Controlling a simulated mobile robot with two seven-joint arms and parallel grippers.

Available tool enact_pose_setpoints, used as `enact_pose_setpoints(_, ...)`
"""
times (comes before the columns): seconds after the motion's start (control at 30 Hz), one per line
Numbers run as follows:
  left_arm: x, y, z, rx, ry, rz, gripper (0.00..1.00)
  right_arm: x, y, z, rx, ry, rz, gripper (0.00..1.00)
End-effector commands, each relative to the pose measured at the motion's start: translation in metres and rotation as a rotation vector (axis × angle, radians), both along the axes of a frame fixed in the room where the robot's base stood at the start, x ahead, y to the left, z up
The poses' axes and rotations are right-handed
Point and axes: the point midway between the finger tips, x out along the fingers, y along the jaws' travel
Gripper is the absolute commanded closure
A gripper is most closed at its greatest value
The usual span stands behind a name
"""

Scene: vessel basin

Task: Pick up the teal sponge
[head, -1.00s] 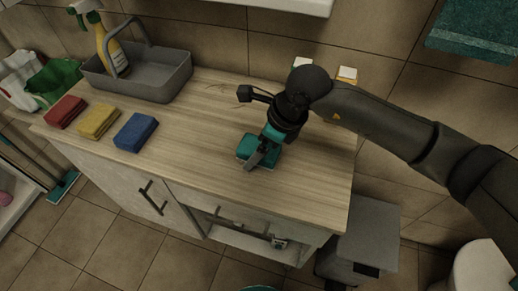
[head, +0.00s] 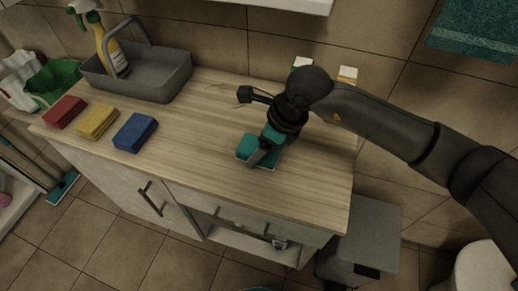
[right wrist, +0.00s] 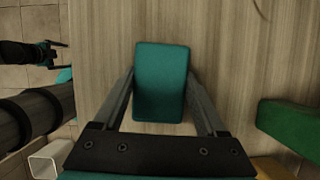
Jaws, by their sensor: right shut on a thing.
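The teal sponge (head: 246,146) lies on the wooden counter top right of its middle, toward the front edge. In the right wrist view the sponge (right wrist: 161,82) sits between my two fingers, one along each long side. My right gripper (head: 258,157) reaches down from above and is shut on the sponge, which appears to be at counter level; the gripper hides part of it in the head view. At the left of the right wrist view a dark gripper (right wrist: 48,54), apparently my left one, hangs over the floor; its jaws are too small to read.
Red (head: 65,112), yellow (head: 97,121) and blue (head: 135,132) sponges lie in a row at the counter's left. A grey caddy (head: 150,83) with a spray bottle (head: 112,52) stands behind them. Green (head: 302,62) and orange (head: 347,75) white-topped items stand behind my right arm.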

Motion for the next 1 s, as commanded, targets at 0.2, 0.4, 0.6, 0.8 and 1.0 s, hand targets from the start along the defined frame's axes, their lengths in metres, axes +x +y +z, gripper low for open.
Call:
enact_pose_setpoints(0.2,0.0,0.0,0.0,0.0,0.0,0.0,0.0,0.0,0.0,0.0,0.0,0.0,0.0,0.78)
enact_pose_setpoints(0.4,0.0,0.0,0.002,0.0,-0.001,0.0,0.0,0.0,0.0,0.002,0.0,0.0,0.0,0.78)
enact_pose_setpoints(0.6,0.0,0.0,0.009,0.0,-0.001,0.0,0.0,0.001,0.0,0.019,0.002,-0.003,0.0,0.78)
enact_pose_setpoints(0.8,0.0,0.0,0.017,-0.001,-0.001,0.0,0.0,0.001,0.0,0.071,0.001,-0.007,0.002,0.78)
enact_pose_setpoints(1.0,0.0,-0.001,0.024,-0.001,-0.001,0.0,0.0,0.001,0.0,0.133,0.002,-0.007,0.001,0.78)
